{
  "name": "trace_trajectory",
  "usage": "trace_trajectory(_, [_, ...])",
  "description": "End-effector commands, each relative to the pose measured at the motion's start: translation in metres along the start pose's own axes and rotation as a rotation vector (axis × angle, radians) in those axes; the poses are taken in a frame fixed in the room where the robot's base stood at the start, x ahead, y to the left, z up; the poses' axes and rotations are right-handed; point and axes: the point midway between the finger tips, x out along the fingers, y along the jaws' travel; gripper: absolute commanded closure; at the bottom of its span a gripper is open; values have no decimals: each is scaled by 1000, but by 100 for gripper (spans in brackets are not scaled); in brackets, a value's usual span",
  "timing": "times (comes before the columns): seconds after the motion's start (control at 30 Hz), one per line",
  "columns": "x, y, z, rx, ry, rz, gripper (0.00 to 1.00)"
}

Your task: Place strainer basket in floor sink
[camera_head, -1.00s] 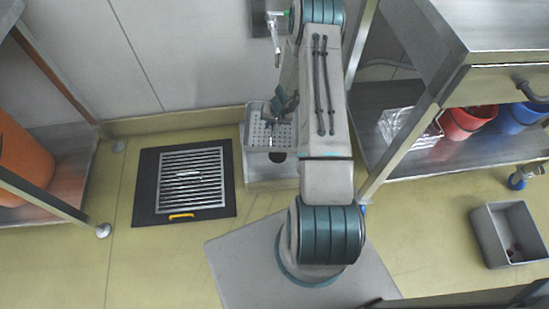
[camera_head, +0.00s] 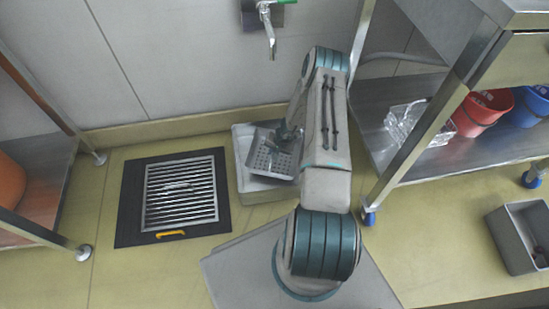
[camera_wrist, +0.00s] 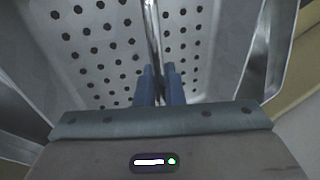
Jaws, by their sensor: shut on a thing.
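The strainer basket (camera_head: 270,160) is a grey perforated square tray. In the head view it sits within the outline of the floor sink (camera_head: 238,140), a pale square basin on the floor against the back wall. My gripper (camera_wrist: 159,88) is shut on a thin metal bar, the basket's handle (camera_wrist: 153,35), with the perforated bottom (camera_wrist: 95,50) beyond it in the wrist view. The basket looks slightly turned relative to the sink. I cannot tell whether it touches the sink bottom. My arm hides the right side of basket and sink.
A faucet (camera_head: 268,30) is on the wall above the sink. A floor grate (camera_head: 180,193) on a dark mat lies to the left. A steel shelf with red (camera_head: 480,112) and blue buckets stands right. A grey bin (camera_head: 522,238) is at far right.

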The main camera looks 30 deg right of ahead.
Motion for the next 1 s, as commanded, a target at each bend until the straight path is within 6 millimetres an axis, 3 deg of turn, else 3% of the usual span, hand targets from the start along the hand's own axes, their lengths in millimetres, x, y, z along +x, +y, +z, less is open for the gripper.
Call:
trace_trajectory(0.23, [32, 12, 2, 2, 0, 1, 100])
trace_trajectory(0.63, [36, 14, 2, 2, 1, 0, 100])
trace_trajectory(0.7, [35, 14, 2, 3, 1, 1, 72])
trace_trajectory(1.0, [34, 14, 2, 3, 1, 1, 70])
